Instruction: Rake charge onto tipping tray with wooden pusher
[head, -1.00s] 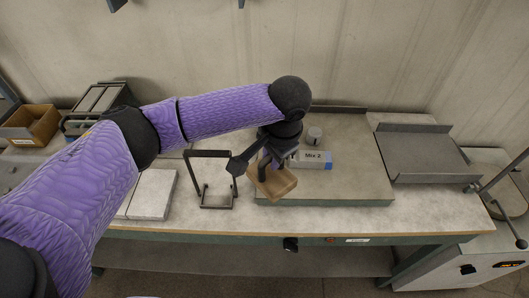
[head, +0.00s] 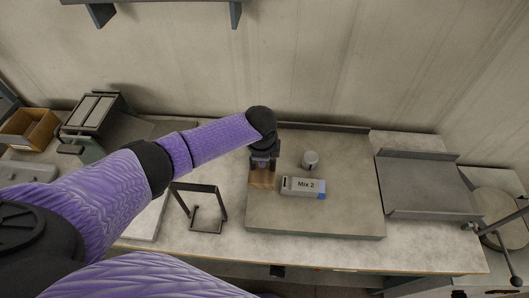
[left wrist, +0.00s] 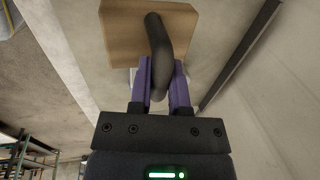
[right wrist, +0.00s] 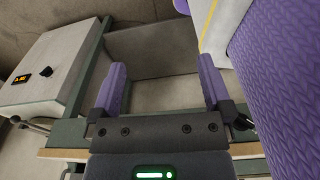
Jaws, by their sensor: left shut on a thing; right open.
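My left gripper (head: 263,160) is shut on the dark handle of the wooden pusher (head: 262,178). The left wrist view shows the fingers (left wrist: 160,85) around that handle and the flat wooden block (left wrist: 125,32) beyond it. The pusher is at the left part of the grey slab, just left of the Mix 2 box (head: 303,187); I cannot tell whether it touches the slab. A small grey cylinder (head: 310,159) stands behind the box. The tipping tray (head: 425,185) lies to the right of the slab. My right gripper (right wrist: 160,90) is open and empty, low by the bench's front edge.
The grey slab (head: 330,222) has a raised back edge. A dark metal frame stand (head: 207,230) is left of it. A brown bin (head: 28,128) and a dark-topped device (head: 92,112) stand at far left. A round plate with a lever (head: 497,202) is at far right.

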